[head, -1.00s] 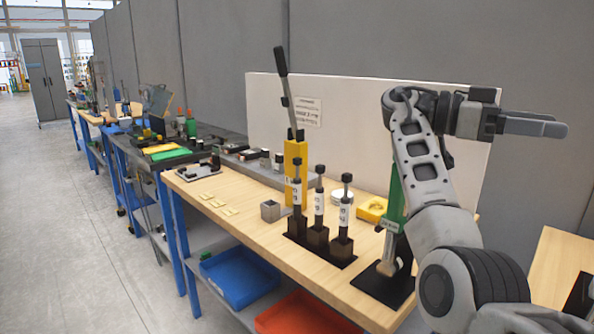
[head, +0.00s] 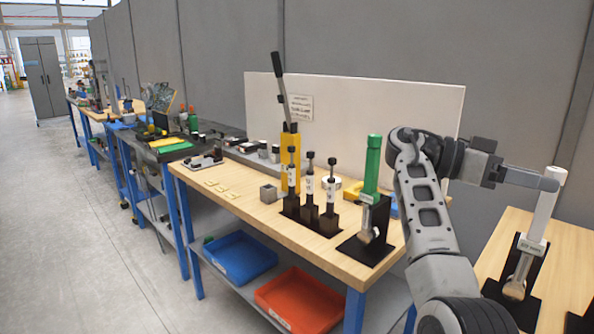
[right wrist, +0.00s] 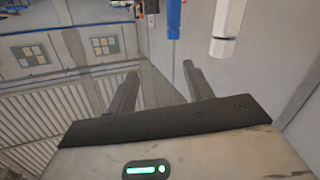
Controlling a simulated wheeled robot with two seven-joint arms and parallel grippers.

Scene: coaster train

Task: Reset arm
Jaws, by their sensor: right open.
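My right arm comes in from the lower right of the head view, bent at the elbow, with its forearm reaching to the right. My right gripper (head: 535,180) is open, its fingers pointing right. In the head view its tips overlap the top of a white post (head: 541,220); I cannot tell if they touch. In the right wrist view the two fingers of the gripper (right wrist: 160,85) stand apart with nothing between them. A white post end (right wrist: 226,35) and a blue one (right wrist: 174,18) show beyond them. My left gripper is not in view.
Blue (head: 240,258) and red (head: 300,298) bins sit on the shelf below. Another bench stands at the right. The floor at left is clear.

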